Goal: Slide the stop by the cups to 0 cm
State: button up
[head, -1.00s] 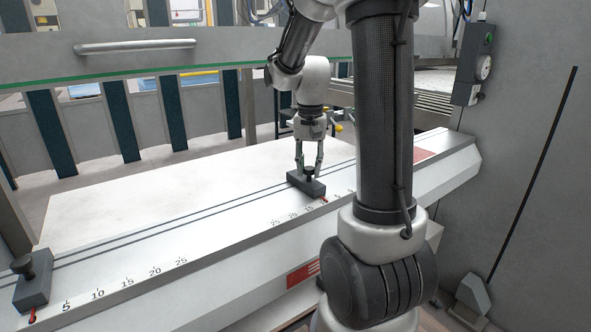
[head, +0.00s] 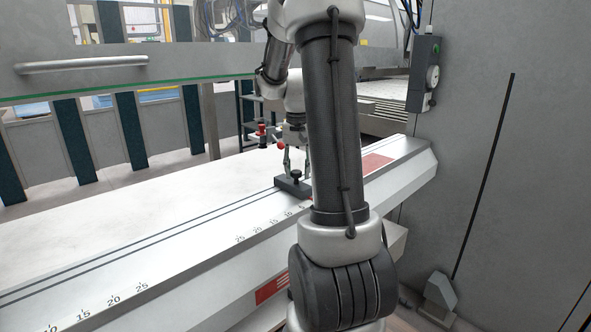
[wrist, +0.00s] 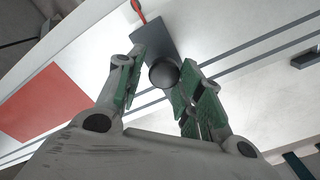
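A dark grey stop (head: 291,186) with a round black knob sits on the pale rail, at the low end of the printed scale. The numbers 25 down to 5 show to its left. My arm hides its right end and pointer in the head view. My gripper (head: 297,172) is over it, fingers pointing down on either side of the knob. In the wrist view the knob (wrist: 164,73) lies between the spread fingers of my gripper (wrist: 160,72), nearer the right one. A red pointer (wrist: 137,10) shows at the stop's far end. The exact reading is hidden.
The rail (head: 180,264) has two dark grooves and a second scale at lower left. A red panel (head: 374,163) lies on the rail's right part. A shelf with red items (head: 263,130) stands behind. A grey control box (head: 424,74) hangs on the right wall.

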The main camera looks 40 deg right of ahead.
jog(key=shift+o, duration=0.9)
jog(key=shift+d, duration=0.1)
notch_tip(320, 180, up, 12)
